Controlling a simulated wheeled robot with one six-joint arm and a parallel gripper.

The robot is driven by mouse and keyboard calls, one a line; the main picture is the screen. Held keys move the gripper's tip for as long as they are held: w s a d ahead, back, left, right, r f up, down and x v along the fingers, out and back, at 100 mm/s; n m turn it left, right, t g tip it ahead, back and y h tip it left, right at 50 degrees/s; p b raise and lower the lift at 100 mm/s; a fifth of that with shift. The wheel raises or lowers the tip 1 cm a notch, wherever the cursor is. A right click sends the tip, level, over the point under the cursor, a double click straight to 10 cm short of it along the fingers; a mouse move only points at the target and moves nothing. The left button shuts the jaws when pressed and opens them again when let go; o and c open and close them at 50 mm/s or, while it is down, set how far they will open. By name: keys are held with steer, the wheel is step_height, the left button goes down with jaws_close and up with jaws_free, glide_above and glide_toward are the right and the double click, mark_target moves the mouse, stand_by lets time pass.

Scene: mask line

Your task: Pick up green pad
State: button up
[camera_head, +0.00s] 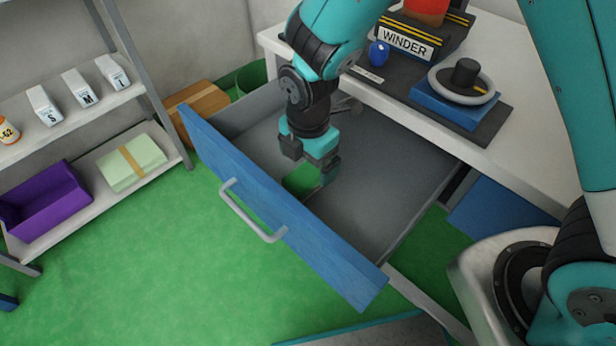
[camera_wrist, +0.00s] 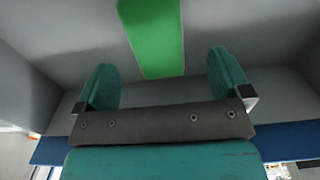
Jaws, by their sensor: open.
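The green pad (camera_head: 301,179) lies flat on the grey floor of the open drawer (camera_head: 378,190), and my gripper partly hides it in the head view. In the wrist view the green pad (camera_wrist: 153,36) is a bright strip running up to the top edge of the picture. My gripper (camera_head: 312,172) is inside the drawer, above or beside the pad. In the wrist view my gripper (camera_wrist: 165,80) has its two teal fingers wide apart with nothing between them. The pad's near end shows just beyond the gap between the fingers. I cannot tell the exact height of the fingers above it.
The blue drawer front (camera_head: 275,205) with its grey handle (camera_head: 250,212) stands toward the left. The white table (camera_head: 490,155) with the winder (camera_head: 408,42) overhangs the drawer's back. A shelf (camera_head: 150,130) stands at the left.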

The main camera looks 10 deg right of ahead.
mark_target(308, 172)
steer(key=f, duration=0.4)
steer(key=shift+w+f+b, duration=0.2)
steer(key=shift+f+b, duration=0.2)
steer(key=shift+c, duration=0.3)
steer(key=c, duration=1)
